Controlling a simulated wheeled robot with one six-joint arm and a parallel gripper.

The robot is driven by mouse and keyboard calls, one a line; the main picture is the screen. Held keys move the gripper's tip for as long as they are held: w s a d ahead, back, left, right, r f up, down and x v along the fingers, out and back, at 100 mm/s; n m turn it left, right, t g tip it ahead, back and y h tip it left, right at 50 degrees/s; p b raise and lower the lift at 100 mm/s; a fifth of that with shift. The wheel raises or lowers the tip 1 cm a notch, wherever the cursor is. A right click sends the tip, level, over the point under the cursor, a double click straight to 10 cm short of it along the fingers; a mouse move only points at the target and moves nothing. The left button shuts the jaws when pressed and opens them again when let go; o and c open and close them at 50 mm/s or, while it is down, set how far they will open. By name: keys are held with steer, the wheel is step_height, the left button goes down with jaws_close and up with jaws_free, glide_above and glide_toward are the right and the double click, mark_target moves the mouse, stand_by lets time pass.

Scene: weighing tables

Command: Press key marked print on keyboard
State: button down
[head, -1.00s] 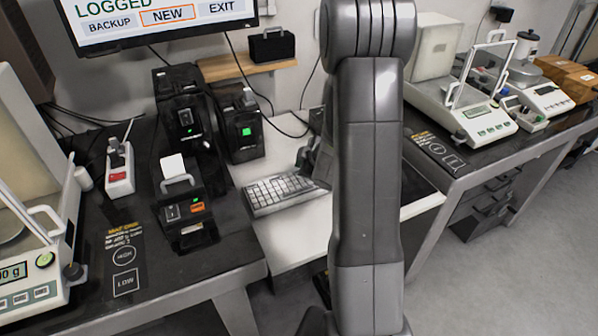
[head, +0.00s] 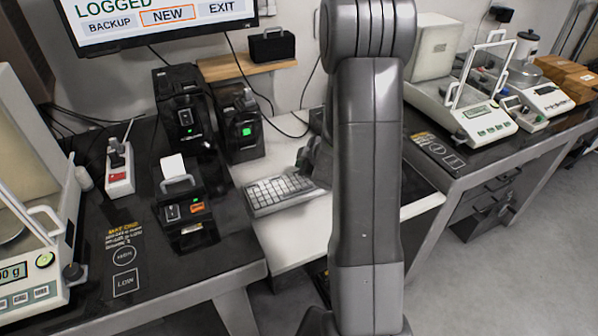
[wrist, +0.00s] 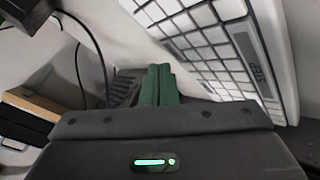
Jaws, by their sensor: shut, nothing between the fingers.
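The keyboard (head: 275,193) lies on the white desk, with white keys in a grey frame. Its right end is hidden by my arm in the head view. Whether the fingertips touch a key cannot be told. The print key cannot be made out.
A monitor (head: 160,18) shows BACKUP, NEW and EXIT, with NEW framed in orange. Label printers (head: 185,205) stand left of the keyboard. A balance (head: 30,250) is at the far left, others at right. A wooden shelf (head: 250,70) holds a black box. Cables hang behind.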

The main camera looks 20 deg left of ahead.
steer(key=shift+f, duration=0.1)
steer(key=shift+f+b, duration=0.3)
steer(key=shift+f, duration=0.05)
steer(key=shift+f+b, duration=0.3)
steer(key=shift+f, duration=0.1)
stand_by(0.7)
steer(key=shift+r, duration=0.1)
steer(key=shift+r+p, duration=0.7)
steer(key=shift+p, duration=0.1)
step_height(320, 180, up, 5)
steer(key=p, duration=0.5)
steer(key=shift+r, duration=0.1)
stand_by(0.8)
